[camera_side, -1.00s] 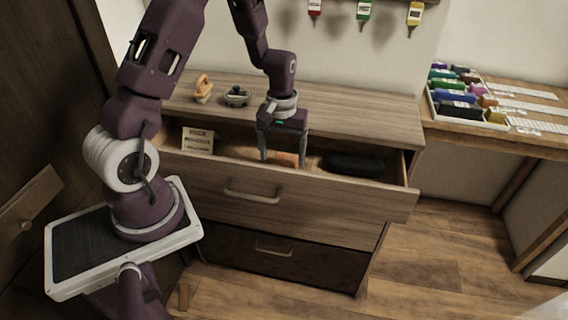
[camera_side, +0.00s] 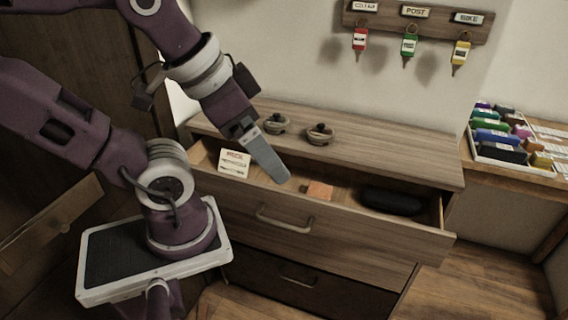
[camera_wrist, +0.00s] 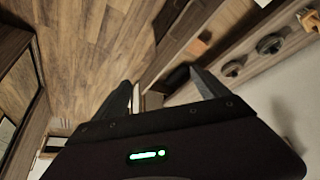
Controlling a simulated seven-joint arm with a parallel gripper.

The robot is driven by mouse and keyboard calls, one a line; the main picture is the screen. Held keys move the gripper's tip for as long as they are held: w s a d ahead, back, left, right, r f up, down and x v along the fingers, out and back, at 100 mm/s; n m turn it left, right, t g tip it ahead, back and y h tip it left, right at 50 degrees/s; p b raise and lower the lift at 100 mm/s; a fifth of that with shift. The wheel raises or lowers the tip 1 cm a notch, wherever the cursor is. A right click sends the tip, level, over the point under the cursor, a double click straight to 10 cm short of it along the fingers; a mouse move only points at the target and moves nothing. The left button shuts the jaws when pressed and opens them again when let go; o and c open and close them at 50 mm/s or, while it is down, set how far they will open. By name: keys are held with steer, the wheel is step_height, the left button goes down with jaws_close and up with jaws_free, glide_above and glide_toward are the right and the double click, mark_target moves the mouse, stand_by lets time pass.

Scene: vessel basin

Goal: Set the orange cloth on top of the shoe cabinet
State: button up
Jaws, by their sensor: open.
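The orange cloth (camera_side: 319,190) is a small folded block in the open top drawer of the shoe cabinet (camera_side: 400,150), near the drawer's middle. It also shows small in the wrist view (camera_wrist: 205,37). The cabinet has a grey-brown wood top. My gripper (camera_side: 277,172) points down and right over the left part of the drawer, left of the cloth and apart from it. In the side view its fingers overlap. In the wrist view my gripper (camera_wrist: 165,92) has its two fingers spread with nothing held between them.
A dark oblong case (camera_side: 391,201) lies right of the cloth in the drawer, and a printed card (camera_side: 234,163) stands at the left. Two small knobbed objects (camera_side: 320,134) (camera_side: 276,123) sit on the cabinet's back left. The top's right part is clear. Keys (camera_side: 409,45) hang above.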

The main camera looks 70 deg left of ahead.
steer(key=n+g+y, duration=0.2)
steer(key=n+y, duration=0.1)
steer(key=n, duration=0.5)
glide_above(318, 195)
steer(key=s+d, duration=0.2)
steer(key=d, duration=0.1)
step_height(318, 195, down, 18)
steer(key=f, duration=0.1)
steer(key=shift+n, duration=0.5)
steer(key=x, duration=0.3)
steer(key=s+x, duration=0.1)
steer(key=x, duration=0.6)
steer(key=shift+s+a+f, duration=0.1)
steer(key=shift+a+f, duration=0.15)
steer(key=shift+f, duration=0.15)
steer(key=shift+f+g, duration=0.25)
steer(key=shift+g, duration=0.05)
steer(key=c, duration=1.6)
steer(key=shift+r, duration=0.1)
